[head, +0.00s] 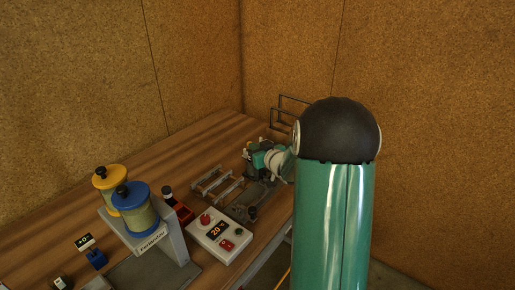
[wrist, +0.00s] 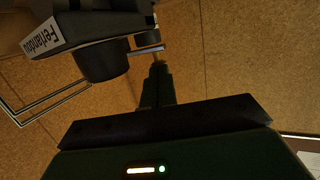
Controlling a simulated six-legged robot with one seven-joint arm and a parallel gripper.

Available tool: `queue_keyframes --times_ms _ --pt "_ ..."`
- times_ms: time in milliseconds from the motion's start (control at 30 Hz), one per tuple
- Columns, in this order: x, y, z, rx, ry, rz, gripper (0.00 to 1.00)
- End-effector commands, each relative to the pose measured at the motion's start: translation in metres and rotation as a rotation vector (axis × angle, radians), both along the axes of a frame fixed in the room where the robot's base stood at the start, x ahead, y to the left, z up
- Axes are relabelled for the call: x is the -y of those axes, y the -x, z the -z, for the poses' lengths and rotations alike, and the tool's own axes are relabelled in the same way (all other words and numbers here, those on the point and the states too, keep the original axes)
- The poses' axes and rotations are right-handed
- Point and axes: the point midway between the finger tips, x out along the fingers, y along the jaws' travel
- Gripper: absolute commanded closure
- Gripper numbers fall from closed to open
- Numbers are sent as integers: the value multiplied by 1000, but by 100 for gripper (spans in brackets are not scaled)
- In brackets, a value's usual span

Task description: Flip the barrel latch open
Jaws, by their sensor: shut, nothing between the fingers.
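In the wrist view my gripper (wrist: 158,68) reaches up from the bottom, its narrow fingers together and nothing visible between them. Just above and left of the fingertips is a thin pale metal bar (wrist: 146,50), very close to them; I cannot tell if they touch. The bar is beside a dark device (wrist: 75,22) with a white name label and a dark round barrel-like part (wrist: 102,65). Which part is the barrel latch is not clear in the dim light. In the head view my teal arm runs to the far end of the bench, and the fingertips cannot be made out there.
A wooden bench (head: 190,140) carries a white control box (head: 222,236) with a red knob and a display. A stand holds yellow (head: 108,178) and blue (head: 134,197) capped cylinders. A metal frame (head: 216,184) lies behind the box. Brown board walls (head: 190,60) close the corner.

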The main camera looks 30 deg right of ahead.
Motion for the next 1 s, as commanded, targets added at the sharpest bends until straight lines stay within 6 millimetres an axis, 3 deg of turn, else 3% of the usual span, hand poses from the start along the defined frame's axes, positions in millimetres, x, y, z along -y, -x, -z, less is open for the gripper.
queue_keyframes --times_ms 1000 --pt "-18 -34 0 0 1 188 100"
